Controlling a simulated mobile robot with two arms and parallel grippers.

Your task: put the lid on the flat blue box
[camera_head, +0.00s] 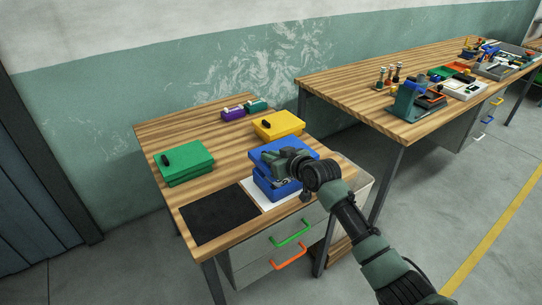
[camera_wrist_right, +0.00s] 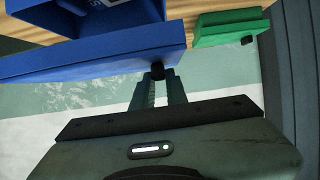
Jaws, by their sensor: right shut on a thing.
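My right gripper (camera_head: 284,157) is shut on the small black knob (camera_wrist_right: 157,71) of the blue lid (camera_head: 268,150). It holds the lid above the flat blue box (camera_head: 284,192), which stands near the table's front right. In the right wrist view the blue lid (camera_wrist_right: 70,66) crosses the picture in front of the open blue box (camera_wrist_right: 158,10), part of whose inside shows. A gap seems to separate lid and box. In the head view my gripper and wrist hide part of both. My left gripper is not in view.
A green lidded box (camera_head: 186,168) stands at left and a yellow one (camera_head: 278,126) behind the blue box. A purple item (camera_head: 232,113) and a teal one (camera_head: 257,105) lie at the back. A black mat (camera_head: 214,216) and a white sheet (camera_head: 256,197) lie at the front.

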